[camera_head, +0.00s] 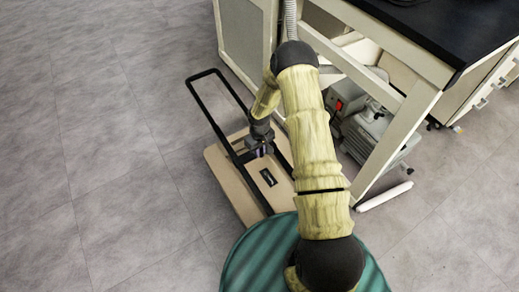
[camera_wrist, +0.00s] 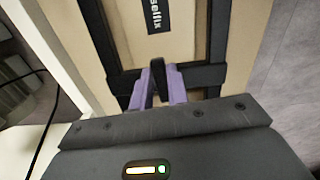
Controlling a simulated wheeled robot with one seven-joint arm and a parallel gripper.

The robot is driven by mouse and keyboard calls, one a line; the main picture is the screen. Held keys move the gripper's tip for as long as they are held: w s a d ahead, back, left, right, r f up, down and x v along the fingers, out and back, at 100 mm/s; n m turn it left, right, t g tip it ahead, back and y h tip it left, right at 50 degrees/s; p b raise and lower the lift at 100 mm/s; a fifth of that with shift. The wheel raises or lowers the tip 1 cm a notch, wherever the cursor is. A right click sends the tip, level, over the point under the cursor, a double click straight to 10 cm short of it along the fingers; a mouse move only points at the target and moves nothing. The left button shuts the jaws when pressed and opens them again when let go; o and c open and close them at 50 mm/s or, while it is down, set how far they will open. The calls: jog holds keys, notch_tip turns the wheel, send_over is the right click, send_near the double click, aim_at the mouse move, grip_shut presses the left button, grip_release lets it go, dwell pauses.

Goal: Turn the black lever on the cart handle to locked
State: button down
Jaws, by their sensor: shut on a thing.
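The cart has a beige deck (camera_head: 225,180) and a black tubular handle (camera_head: 218,127) that rises from it toward the upper left. In the wrist view a black crossbar (camera_wrist: 205,76) of the handle frame runs across the picture. The small black lever (camera_wrist: 158,67) shows at this crossbar, tilted slightly. My gripper (camera_wrist: 159,88) has its two purple fingers closed around the lever, one on each side. In the head view my gripper (camera_head: 262,150) is low at the handle frame above the deck; the lever cannot be made out there.
A lab bench (camera_head: 440,25) with a black top and pale legs stands to the right of the cart. Under it are a grey pump (camera_head: 378,130) and a box with a red switch. A white rod (camera_head: 384,196) lies on the floor. The grey floor at left is clear.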

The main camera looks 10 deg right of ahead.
jog(key=n+p, duration=0.3)
jog(key=shift+w+d+r+n, duration=0.25)
jog(key=shift+d+n, duration=0.05)
jog(key=n+p, duration=0.2)
jog(key=n, duration=0.1)
jog(key=w+n+p, duration=0.1)
jog(key=n+p, duration=0.1)
jog(key=n, duration=0.1)
jog(key=w+d+n+t+p, duration=0.1)
jog(key=n, duration=0.3)
jog(key=shift+w+h+p, duration=0.1)
jog(key=shift+h+p, duration=0.3)
jog(key=shift+w+a+n+p, duration=0.1)
jog(key=shift+w+n+p, duration=0.15)
jog(key=shift+n, duration=0.65)
jog(key=shift+w+n+p, duration=0.2)
jog(key=shift+n+p, duration=0.05)
jog(key=shift+n, duration=0.65)
jog(key=shift+f+t, duration=0.1)
jog(key=shift+t, duration=0.2)
jog(key=c, duration=1.4)
grip_release()
jog(key=shift+o, duration=0.2)
